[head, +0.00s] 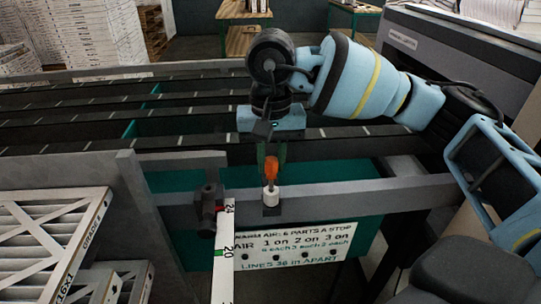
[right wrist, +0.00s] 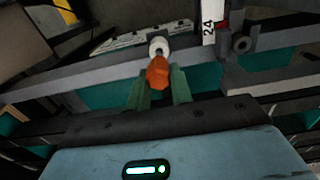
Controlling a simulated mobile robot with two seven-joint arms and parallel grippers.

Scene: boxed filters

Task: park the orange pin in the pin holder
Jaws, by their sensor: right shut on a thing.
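The orange pin (head: 270,171) is upright between the green fingertips of my right gripper (head: 268,158), which comes down from above and is shut on it. In the right wrist view the orange pin (right wrist: 157,73) shows between the two green fingers of the gripper (right wrist: 160,86). A white round piece, seemingly the pin holder (head: 271,196), is at the grey rail directly under the pin; it also shows beyond the pin in the right wrist view (right wrist: 158,45). The pin's lower end meets or overlaps it in view; I cannot tell how deep it sits. My left gripper is not in view.
The grey rail (head: 345,195) runs across the front. A dark clamp (head: 208,205) and a white measuring strip (head: 224,250) stand left of the pin. A white sign (head: 293,245) hangs below the rail. Boxed filters (head: 45,235) are stacked at the left.

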